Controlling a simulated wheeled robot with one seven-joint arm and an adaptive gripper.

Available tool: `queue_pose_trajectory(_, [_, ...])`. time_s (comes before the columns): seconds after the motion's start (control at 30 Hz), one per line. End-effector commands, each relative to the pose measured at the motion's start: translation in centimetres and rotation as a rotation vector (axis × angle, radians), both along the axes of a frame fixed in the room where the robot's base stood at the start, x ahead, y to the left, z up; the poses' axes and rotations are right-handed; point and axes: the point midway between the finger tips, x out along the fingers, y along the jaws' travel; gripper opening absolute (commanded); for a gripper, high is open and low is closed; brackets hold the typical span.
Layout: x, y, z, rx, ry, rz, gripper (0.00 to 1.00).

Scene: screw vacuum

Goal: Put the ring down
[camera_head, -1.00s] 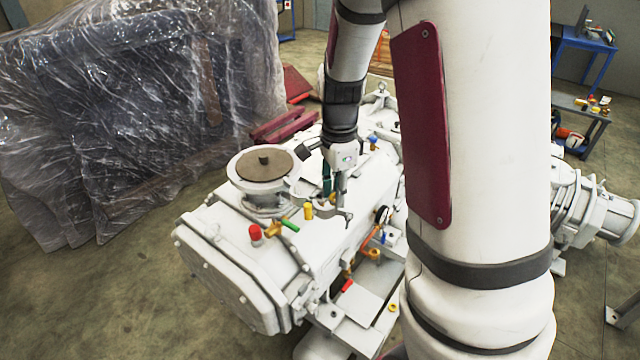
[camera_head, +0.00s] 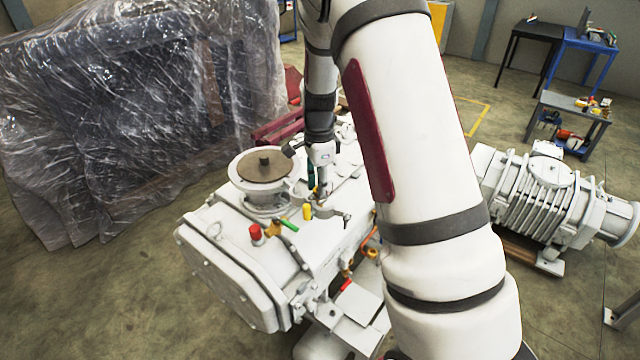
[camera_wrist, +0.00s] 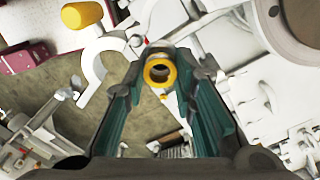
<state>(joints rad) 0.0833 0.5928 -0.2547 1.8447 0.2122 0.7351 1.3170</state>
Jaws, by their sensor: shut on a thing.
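A small yellow-gold ring (camera_wrist: 160,70) sits between my fingertips in the wrist view, its hole facing the camera. My gripper (camera_wrist: 160,66) is shut on it, with a green-lined finger on either side. In the head view my gripper (camera_head: 318,196) points down close over the white vacuum pump (camera_head: 215,270), near a yellow cylinder (camera_head: 307,212) and a grey hook-shaped piece (camera_head: 335,213). I cannot make out the ring in the head view. The wrist view shows floor and pump parts behind the ring; its height over any surface is unclear.
A round flanged port (camera_head: 264,166) rises left of my gripper. A red cap (camera_head: 255,233) and a green-handled valve (camera_head: 289,225) stand in front. A wrapped crate (camera_head: 130,120) fills the left.

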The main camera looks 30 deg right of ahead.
Motion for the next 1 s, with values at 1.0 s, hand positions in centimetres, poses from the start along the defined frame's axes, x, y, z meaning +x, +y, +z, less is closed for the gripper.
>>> queue_pose_trajectory(1.0, [0.0,0.0,-1.3,0.000,0.001,0.000,0.45])
